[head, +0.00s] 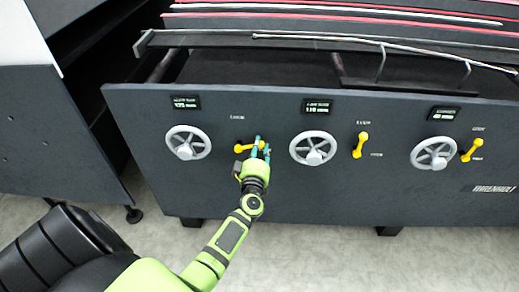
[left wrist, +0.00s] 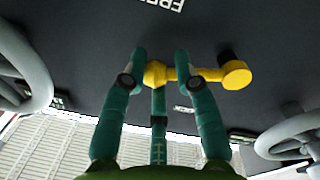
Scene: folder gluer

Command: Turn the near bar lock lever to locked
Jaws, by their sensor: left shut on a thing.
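The yellow bar lock lever (head: 246,146) at the left of the machine's dark front panel lies nearly level, its free end to the right. My left gripper (head: 259,146), with teal fingers, is at that free end and shut on it. In the left wrist view the lever (left wrist: 207,74) runs sideways from the black-and-yellow pivot at right to its rounded end between the fingertips of my left gripper (left wrist: 161,68). The lettering around this lever is partly hidden by the gripper in the head view. My right gripper is not in view.
A grey handwheel (head: 188,143) is left of the lever and another handwheel (head: 313,148) is right of it. Two more yellow levers, a middle one (head: 359,145) and a right one (head: 471,150), stand tilted upright. Pale floor (head: 330,250) lies before the panel.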

